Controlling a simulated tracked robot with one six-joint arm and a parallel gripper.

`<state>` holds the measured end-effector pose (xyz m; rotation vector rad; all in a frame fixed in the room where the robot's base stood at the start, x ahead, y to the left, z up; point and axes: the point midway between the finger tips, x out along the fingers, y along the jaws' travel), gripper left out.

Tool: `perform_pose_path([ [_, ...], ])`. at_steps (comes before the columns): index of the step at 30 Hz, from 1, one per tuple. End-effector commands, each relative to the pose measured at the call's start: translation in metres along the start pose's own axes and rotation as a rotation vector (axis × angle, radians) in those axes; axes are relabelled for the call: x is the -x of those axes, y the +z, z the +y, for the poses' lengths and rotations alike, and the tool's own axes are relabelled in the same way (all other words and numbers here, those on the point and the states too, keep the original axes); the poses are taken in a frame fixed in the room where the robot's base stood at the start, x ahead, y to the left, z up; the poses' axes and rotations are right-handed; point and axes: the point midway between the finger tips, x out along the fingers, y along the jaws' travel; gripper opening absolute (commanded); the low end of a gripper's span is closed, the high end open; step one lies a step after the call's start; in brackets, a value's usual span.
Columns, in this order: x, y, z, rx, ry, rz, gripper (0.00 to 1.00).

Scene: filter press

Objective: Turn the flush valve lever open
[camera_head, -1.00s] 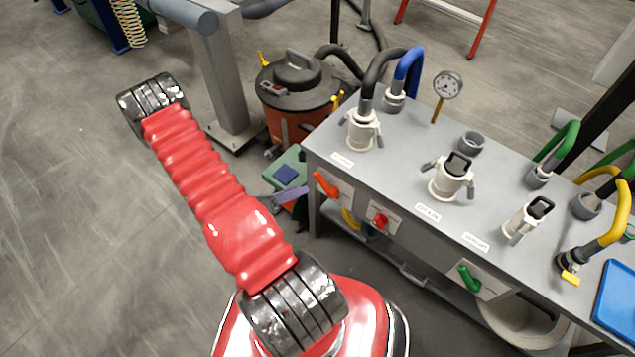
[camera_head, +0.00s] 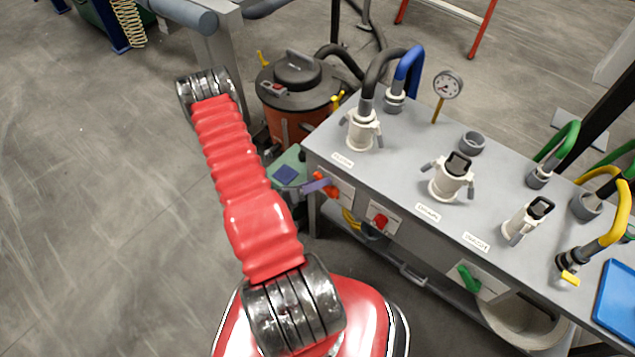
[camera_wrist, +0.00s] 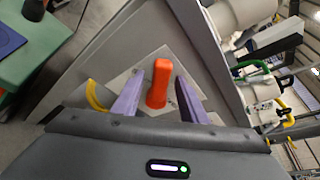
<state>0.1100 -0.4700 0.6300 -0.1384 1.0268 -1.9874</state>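An orange lever (camera_wrist: 159,84) is mounted on a pale plate on the front of the grey bench. In the head view its orange part (camera_head: 322,180) shows at the bench's left front, partly covered by my fingers. My gripper (camera_wrist: 160,76) is open, with one purple finger on each side of the lever and a visible gap on both sides. In the head view only a little of my gripper (camera_head: 313,187) shows beside the lever. A green lever (camera_head: 468,278) sits farther right on the bench front.
A red knob (camera_head: 381,222) is on the bench front, just right of the orange lever. The grey bench top (camera_head: 400,150) carries several hose fittings and a gauge (camera_head: 447,84). An orange vacuum drum (camera_head: 290,125) and a green box (camera_head: 287,172) stand left of the bench.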

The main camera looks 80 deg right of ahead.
Motion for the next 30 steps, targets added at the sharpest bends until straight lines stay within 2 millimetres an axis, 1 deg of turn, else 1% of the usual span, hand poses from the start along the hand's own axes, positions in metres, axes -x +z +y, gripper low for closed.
perform_pose_path([
  [5, 0.0, 0.0, 0.0, 0.0, 0.0, 0.0, 0.39],
  [6, 0.0001, -0.0001, 0.0, 0.0, 0.0, 0.0, 0.38],
  [22, 0.0002, -0.0001, 0.0001, 0.001, 0.0, 0.0, 0.0],
  [30, 0.0003, -0.0001, 0.0002, 0.001, 0.001, 0.0, 0.0],
])
